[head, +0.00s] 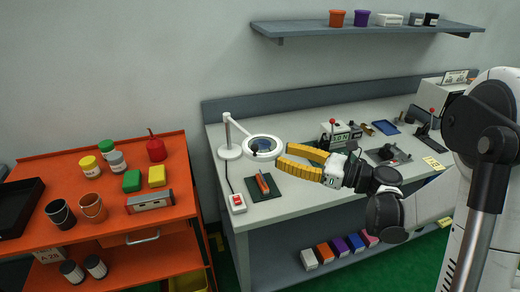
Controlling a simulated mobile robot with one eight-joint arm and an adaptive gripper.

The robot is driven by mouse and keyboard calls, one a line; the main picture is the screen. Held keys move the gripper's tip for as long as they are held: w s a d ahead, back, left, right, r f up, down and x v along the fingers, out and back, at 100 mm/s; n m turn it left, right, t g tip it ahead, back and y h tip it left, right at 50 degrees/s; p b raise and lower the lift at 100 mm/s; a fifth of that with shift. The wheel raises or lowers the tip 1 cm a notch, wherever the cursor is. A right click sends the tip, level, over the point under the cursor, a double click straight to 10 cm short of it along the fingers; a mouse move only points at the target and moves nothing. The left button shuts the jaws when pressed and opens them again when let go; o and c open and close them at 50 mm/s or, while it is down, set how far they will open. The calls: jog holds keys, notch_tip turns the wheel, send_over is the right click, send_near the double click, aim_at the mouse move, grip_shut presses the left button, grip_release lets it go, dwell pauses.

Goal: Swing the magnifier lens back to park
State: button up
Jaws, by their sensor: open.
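The magnifier lens (263,147) is a white ring with dark glass, held out over the left part of the grey workbench. Its thin white arm (238,125) runs left to an upright post on a round white base (229,152) at the bench's left end. My gripper (283,157) has yellow fingers and reaches in from the right. The fingers are open, spread apart, with their tips close to the right edge of the lens ring. I cannot tell whether a tip touches the ring.
Below the lens lies a dark mat (264,193) with a red-handled tool (262,183). A red-button switch box (237,204) sits at the bench's front left. Small machines (336,133) stand behind my gripper. An orange cart (105,215) with cans and boxes stands left. A shelf (300,30) hangs above.

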aim_at(255, 146)
jog(key=b+x, duration=0.2)
jog(key=x, duration=0.7)
jog(key=shift+w+a, duration=0.15)
jog(key=shift+a, duration=0.2)
grip_shut()
